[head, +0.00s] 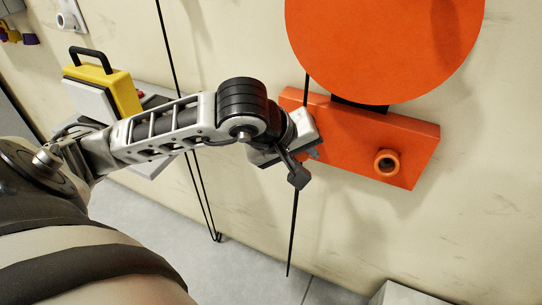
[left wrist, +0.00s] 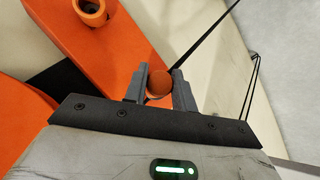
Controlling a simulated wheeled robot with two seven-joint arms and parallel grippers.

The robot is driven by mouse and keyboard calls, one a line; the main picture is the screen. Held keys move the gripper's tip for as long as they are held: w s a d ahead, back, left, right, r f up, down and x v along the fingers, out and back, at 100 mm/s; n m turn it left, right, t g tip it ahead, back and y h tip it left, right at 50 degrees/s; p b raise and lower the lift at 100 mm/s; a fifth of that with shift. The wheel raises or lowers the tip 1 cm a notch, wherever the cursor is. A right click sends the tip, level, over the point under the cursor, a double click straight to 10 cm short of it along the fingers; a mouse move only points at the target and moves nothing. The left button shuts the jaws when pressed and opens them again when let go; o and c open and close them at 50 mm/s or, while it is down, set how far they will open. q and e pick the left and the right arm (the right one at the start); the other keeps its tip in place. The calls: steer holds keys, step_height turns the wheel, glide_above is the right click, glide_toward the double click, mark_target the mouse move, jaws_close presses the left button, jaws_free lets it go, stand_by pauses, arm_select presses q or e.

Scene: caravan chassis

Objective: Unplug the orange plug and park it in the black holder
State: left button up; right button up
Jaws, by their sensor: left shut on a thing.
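My left gripper (head: 305,150) is at the left part of the orange board (head: 420,155) on the wall. In the left wrist view my left gripper (left wrist: 160,82) is shut on the orange plug (left wrist: 159,86), whose round end shows between the fingers. A black cable (left wrist: 205,38) runs up and right from near the plug. In the head view the plug is hidden behind the gripper. I cannot tell whether the plug is seated in a socket. I cannot make out the black holder with certainty. My right gripper is out of view.
A large orange disc (head: 385,45) is above the board, with a black piece (head: 360,104) between them. An orange ring (head: 387,162) sticks out of the board's right part. Black cables hang along the cream wall (head: 240,55). A yellow case (head: 105,88) stands at left.

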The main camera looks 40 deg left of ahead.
arm_select(q)
steer(key=shift+s+a+m+g+h+b, duration=0.1)
steer(key=shift+s+a+m+h+b, duration=0.25)
steer(key=shift+s+m, duration=0.25)
steer(key=shift+s+a+m+g+h+b, duration=0.1)
steer(key=shift+s+a+m+h+b, duration=0.25)
steer(key=shift+s, duration=0.4)
steer(key=shift+s+a+m+g+h+b, duration=0.1)
steer(key=shift+s+a+m+h+b, duration=0.15)
steer(key=shift+s+m, duration=0.4)
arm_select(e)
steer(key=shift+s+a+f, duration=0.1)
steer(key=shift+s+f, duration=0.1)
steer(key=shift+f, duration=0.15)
arm_select(q)
steer(key=shift+w+a+f+b, duration=0.2)
steer(key=shift+w+f+b, duration=0.1)
steer(key=shift+w, duration=0.55)
steer(key=shift+w+a+f+b, duration=0.15)
steer(key=shift+w+f+b, duration=0.2)
steer(key=shift+w, duration=0.45)
steer(key=shift+w+a+f+b, duration=0.2)
steer(key=shift+w+f+b, duration=0.1)
steer(key=shift+w, duration=0.55)
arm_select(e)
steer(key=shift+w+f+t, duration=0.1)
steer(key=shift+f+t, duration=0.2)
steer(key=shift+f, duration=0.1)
